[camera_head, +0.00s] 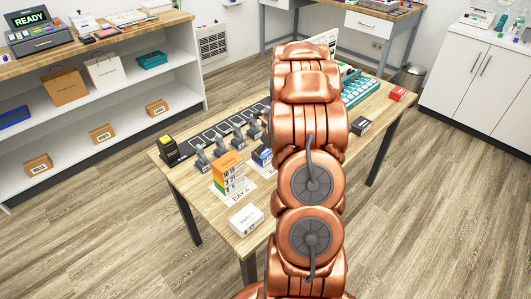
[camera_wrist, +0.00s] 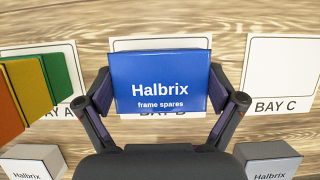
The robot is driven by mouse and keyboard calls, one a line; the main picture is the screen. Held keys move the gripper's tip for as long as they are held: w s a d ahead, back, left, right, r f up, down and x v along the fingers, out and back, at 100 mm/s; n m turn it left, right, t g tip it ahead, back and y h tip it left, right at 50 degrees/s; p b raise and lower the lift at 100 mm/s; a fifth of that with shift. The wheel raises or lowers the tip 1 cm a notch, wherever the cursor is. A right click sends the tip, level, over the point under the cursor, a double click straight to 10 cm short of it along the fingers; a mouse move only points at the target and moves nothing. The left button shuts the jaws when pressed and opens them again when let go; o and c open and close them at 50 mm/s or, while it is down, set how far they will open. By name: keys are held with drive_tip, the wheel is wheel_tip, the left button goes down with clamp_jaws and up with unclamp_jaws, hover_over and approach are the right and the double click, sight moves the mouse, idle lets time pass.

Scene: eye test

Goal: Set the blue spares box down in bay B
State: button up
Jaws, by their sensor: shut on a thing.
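The blue spares box (camera_wrist: 158,82), lettered "Halbrix frame spares", sits between the two dark fingers of my gripper (camera_wrist: 160,76) in the wrist view. The fingers are shut on its left and right sides. The box is over the white bay B card (camera_wrist: 160,43) and covers most of it; the card shows above and below the box. I cannot tell whether the box touches the card. In the head view, my copper arm hides the gripper and most of this spot; a bit of blue (camera_head: 262,157) shows at the arm's left edge.
A stack of orange, yellow and green boxes (camera_head: 230,172) stands on bay A, left of the held box. The bay C card (camera_wrist: 283,75), on the right, looks empty. A white box (camera_head: 246,219) and a grey box (camera_wrist: 270,160) stand nearer. Several grey stands (camera_head: 203,160) line the table behind.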

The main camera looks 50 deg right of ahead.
drive_tip(key=shift+f, duration=0.6)
drive_tip(key=o, duration=0.9)
drive_tip(key=shift+f, duration=0.15)
drive_tip(key=shift+c, duration=0.2)
drive_tip(key=b+v, duration=0.1)
drive_tip(key=v, duration=1.1)
